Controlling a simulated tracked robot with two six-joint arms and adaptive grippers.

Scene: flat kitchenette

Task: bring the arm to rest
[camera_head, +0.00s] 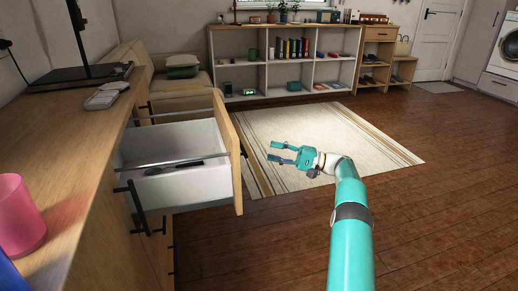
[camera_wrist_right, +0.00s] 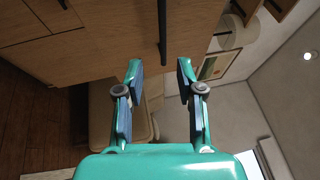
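My right arm (camera_head: 350,230) is teal and reaches in from the bottom of the head view. Its gripper (camera_head: 273,151) is open and empty, in the air to the right of the open drawer's front, with the rug behind it in the picture. In the right wrist view the gripper (camera_wrist_right: 160,67) shows its two fingers spread apart with nothing between them. Wooden cabinet fronts (camera_wrist_right: 110,50) with a dark bar handle lie beyond the fingertips there. My left gripper is not in view.
A white drawer (camera_head: 175,185) stands pulled out from the wooden counter (camera_head: 95,180), with a dark object inside. A pink cup (camera_head: 18,215) stands on the counter at left. A low shelf (camera_head: 285,75) lines the back. The wooden floor (camera_head: 450,210) at right is clear.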

